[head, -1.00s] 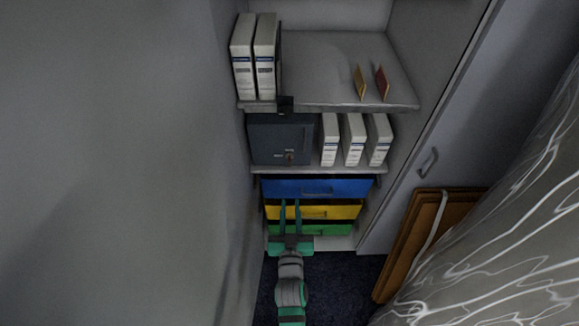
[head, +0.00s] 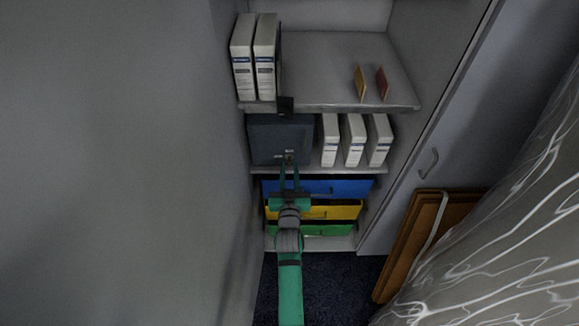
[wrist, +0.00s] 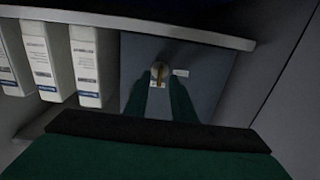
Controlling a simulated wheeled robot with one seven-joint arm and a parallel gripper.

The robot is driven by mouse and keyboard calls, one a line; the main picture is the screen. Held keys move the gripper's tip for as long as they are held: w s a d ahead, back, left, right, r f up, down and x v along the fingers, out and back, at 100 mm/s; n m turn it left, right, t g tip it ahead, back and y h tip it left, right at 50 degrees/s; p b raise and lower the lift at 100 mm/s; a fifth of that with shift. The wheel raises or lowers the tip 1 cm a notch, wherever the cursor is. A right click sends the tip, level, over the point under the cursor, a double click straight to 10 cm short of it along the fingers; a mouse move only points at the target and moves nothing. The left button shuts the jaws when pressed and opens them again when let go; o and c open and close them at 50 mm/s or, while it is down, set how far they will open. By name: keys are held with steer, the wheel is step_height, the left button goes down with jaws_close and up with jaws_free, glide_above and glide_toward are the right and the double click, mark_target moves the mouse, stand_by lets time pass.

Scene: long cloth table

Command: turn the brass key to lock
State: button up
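A small dark grey safe (head: 265,135) stands on the cabinet's middle shelf, and its door looks shut. The brass key (wrist: 160,73) sits in the lock on the safe's front, beside a small white label (wrist: 181,73). My gripper (head: 289,164) is in front of the lock, fingers pointing at the safe. In the wrist view my gripper (wrist: 161,82) has its two fingers apart, one on each side of the key. A gap shows between them, and I see no firm contact with the key. In the head view the key is mostly hidden by the fingertips.
White binders (head: 353,139) stand right of the safe, and others (head: 253,57) on the shelf above. Blue (head: 335,187), yellow (head: 345,210) and green (head: 340,230) drawers lie below. A wall (head: 120,160) is close on the left. A folded wooden item (head: 408,245) leans at right.

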steer(key=shift+w, duration=0.8)
jaws_close()
